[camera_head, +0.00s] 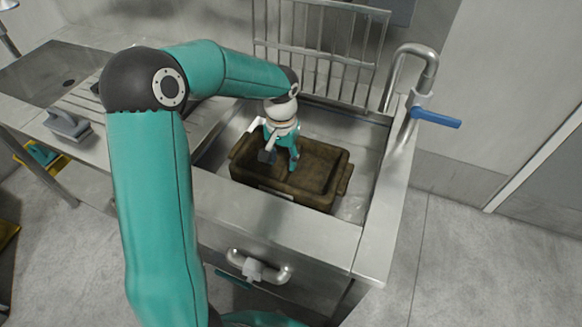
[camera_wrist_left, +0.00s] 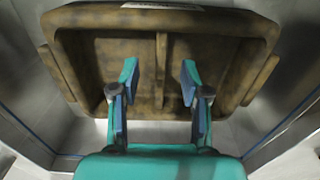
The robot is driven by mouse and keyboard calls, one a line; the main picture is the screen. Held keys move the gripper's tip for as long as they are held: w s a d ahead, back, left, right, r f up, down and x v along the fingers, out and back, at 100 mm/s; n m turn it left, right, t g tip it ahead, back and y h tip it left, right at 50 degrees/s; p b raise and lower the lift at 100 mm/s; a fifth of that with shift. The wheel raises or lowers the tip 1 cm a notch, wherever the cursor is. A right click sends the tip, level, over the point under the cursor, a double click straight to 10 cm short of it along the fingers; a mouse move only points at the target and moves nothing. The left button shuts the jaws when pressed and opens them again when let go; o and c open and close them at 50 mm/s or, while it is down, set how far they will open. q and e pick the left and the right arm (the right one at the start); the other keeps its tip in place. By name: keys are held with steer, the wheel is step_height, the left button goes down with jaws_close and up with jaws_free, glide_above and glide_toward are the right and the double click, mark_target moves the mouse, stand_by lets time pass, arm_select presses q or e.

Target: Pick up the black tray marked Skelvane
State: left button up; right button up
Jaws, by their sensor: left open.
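A tray (camera_head: 315,172) stained dark brown, with a divider and a lug at each end, sits in the steel sink basin. A pale label shows on its near wall, its text unreadable. The left wrist view shows the tray (camera_wrist_left: 85,100) from above, with part of a white label at the top edge. My left gripper (camera_head: 281,160) is open and points down over the tray. Its two fingers (camera_wrist_left: 159,76) stand apart on either side of the divider in the left wrist view. I cannot tell whether they touch it. My right gripper is not in view.
A wire rack (camera_head: 325,48) stands upright behind the sink. A steel pipe with a blue lever (camera_head: 436,117) rises at the right rim. A grey scrubber-like object (camera_head: 68,124) lies on the left drainboard. A pipe (camera_head: 258,268) juts from the sink front.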

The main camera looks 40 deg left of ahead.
mark_target(283, 176)
arm_select(q)
steer(key=f, duration=0.8)
steer(key=shift+a+f, duration=0.2)
steer(key=shift+f, duration=0.2)
jaws_close()
